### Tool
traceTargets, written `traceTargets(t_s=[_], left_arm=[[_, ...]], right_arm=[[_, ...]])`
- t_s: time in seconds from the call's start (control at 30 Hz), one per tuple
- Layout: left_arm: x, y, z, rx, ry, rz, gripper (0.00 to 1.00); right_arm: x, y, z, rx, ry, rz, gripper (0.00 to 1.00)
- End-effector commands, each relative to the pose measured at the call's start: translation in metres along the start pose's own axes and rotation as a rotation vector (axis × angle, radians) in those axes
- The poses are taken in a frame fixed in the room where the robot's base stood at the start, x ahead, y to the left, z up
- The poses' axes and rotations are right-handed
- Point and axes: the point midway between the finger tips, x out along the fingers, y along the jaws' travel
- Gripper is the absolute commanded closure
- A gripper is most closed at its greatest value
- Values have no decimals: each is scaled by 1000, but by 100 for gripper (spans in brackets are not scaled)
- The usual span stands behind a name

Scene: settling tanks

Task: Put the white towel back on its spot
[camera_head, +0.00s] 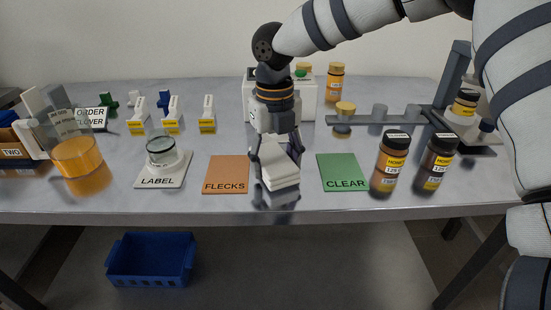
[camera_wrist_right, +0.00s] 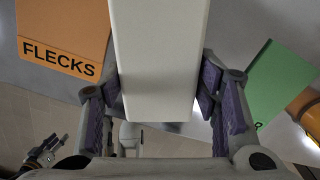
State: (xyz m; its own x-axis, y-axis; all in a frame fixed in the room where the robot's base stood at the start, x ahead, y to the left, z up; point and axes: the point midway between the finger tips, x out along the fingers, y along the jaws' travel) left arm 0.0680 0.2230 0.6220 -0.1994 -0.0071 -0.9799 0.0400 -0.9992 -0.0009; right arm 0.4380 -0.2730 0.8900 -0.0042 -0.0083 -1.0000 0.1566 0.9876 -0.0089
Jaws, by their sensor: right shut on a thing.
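The white towel (camera_head: 279,168) is a folded, thick pad held in my right gripper (camera_head: 275,160), between the orange FLECKS mat and the green CLEAR mat. In the right wrist view the towel (camera_wrist_right: 160,60) fills the middle, with the purple-padded fingers (camera_wrist_right: 165,105) pressed against both its sides. It appears a little above the metal table, near the front edge; its exact height is hard to tell. My left gripper does not show clearly in the head view. No marked spot for the towel can be made out.
The orange FLECKS mat (camera_head: 226,175) and green CLEAR mat (camera_head: 343,172) lie on either side. Two honey jars (camera_head: 390,160) (camera_head: 436,162) stand at right, by a grey rack (camera_head: 376,118). A lens on a LABEL card (camera_head: 163,176) is at left. A blue bin (camera_head: 151,260) stands below.

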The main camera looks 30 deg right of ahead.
Motion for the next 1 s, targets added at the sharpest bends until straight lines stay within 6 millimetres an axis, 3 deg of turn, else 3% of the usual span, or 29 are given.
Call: traceTargets(t_s=[0.13, 0.17, 0.23, 0.27, 0.63, 1.0], left_arm=[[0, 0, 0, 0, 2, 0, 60], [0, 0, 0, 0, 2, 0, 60], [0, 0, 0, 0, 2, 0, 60], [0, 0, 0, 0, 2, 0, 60], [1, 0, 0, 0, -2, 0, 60], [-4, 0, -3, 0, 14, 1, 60]], right_arm=[[4, 0, 0, -1, 1, 0, 70], [5, 0, 0, -1, 1, 0, 42], [5, 0, 0, 0, 1, 0, 26], [5, 0, 0, 0, 1, 0, 24], [-3, 0, 0, 1, -2, 1, 24], [-99, 0, 0, 0, -3, 2, 24]])
